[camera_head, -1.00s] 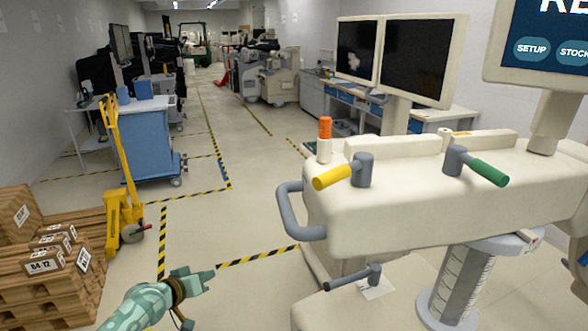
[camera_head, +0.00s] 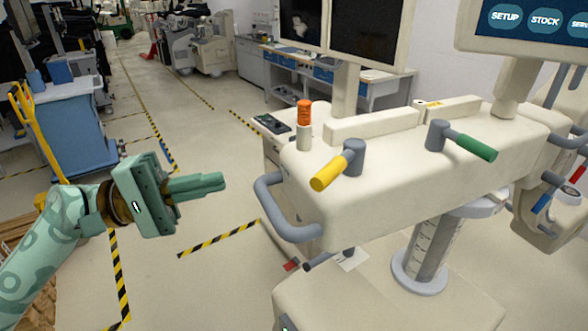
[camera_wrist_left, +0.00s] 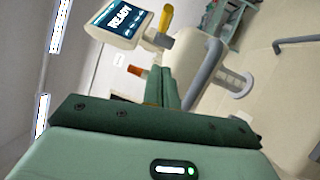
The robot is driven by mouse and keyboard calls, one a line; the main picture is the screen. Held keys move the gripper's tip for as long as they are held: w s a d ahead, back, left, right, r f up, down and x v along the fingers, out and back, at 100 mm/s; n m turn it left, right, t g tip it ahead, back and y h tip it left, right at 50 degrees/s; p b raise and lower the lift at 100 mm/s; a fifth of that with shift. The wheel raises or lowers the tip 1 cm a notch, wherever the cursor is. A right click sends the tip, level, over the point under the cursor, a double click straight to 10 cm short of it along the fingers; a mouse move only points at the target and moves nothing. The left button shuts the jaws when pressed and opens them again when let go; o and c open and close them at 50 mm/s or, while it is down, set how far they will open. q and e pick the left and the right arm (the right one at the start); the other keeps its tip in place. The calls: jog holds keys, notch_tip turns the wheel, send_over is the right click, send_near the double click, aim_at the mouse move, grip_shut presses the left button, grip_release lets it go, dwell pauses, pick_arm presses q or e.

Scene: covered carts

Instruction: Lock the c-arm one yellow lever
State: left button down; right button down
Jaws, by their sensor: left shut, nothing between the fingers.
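The yellow lever (camera_head: 332,168) stands on a grey post on top of the cream C-arm body (camera_head: 400,195) in the head view, its handle angled down to the left. It also shows in the left wrist view (camera_wrist_left: 166,17) near the top. My left gripper (camera_head: 222,181) is shut and empty, its fingers pointing right. It is to the left of the yellow lever, clearly apart from it. In the left wrist view the closed fingers (camera_wrist_left: 162,80) point towards the C-arm. My right gripper does not show.
A green lever (camera_head: 476,148) is to the right on the same body. A grey bar handle (camera_head: 275,210) juts out at the body's left end, near my left fingers. An orange-topped post (camera_head: 304,115) stands behind the yellow lever. A screen (camera_head: 530,25) is at upper right.

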pick_arm(q)
jog(key=p, duration=0.4)
send_near(330, 162)
jog(key=w, duration=0.1)
jog(key=w+d, duration=0.1)
jog(key=w, duration=0.1)
jog(key=shift+w+d+f, duration=0.3)
jog(key=shift+w, duration=0.05)
jog(key=d, duration=0.1)
jog(key=s+d+p, duration=0.1)
jog(key=d+p, duration=0.1)
jog(key=shift+s+r, duration=0.25)
jog(key=shift+s, duration=0.05)
jog(key=shift+s+d+f+p, duration=0.1)
jog(key=shift+s+d+p, duration=0.15)
jog(key=shift+d+p, duration=0.1)
